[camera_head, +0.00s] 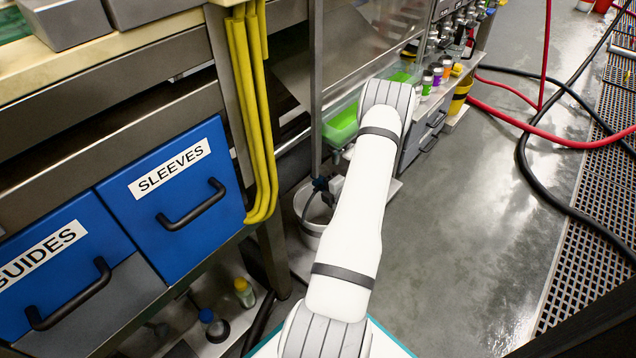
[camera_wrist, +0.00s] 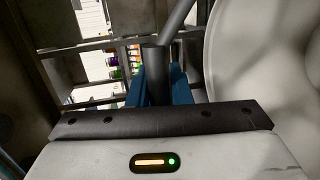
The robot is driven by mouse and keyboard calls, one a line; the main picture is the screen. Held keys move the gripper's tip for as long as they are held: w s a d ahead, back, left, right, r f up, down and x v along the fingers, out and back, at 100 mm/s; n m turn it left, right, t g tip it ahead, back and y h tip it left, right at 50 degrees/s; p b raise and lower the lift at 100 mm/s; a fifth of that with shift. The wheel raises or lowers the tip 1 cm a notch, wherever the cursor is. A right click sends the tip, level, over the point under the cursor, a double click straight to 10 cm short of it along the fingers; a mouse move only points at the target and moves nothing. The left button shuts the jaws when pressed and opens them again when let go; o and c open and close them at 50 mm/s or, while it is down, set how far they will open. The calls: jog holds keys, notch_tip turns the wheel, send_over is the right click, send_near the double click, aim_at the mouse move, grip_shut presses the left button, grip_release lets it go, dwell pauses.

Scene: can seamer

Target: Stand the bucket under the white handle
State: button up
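A white bucket (camera_head: 309,228) stands low beside the machine frame, left of my white arm, which hides part of it. My gripper (camera_head: 322,184) is at the bucket's upper edge, mostly behind a dark wrist part. In the wrist view the blue fingers of my gripper (camera_wrist: 158,88) stand close on both sides of a dark grey bar (camera_wrist: 156,68), which looks like the bucket's handle. A large pale curved surface (camera_wrist: 262,60) at the right seems to be the bucket's side. I cannot make out a white handle in either view.
Blue drawers (camera_head: 172,195) and yellow pipes (camera_head: 250,110) are at the left. A green tray (camera_head: 343,122) is above and behind the bucket. A yellow container (camera_head: 460,96) and small bottles (camera_head: 437,75) stand further back.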

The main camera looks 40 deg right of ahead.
jog(key=o, duration=0.4)
jog(key=s+r+p, duration=0.2)
jog(key=s+p, duration=0.2)
jog(key=s, duration=0.7)
jog(key=shift+s+a+r, duration=0.2)
jog(key=shift+s+r, duration=0.1)
jog(key=shift+s, duration=0.1)
jog(key=shift+s, duration=0.1)
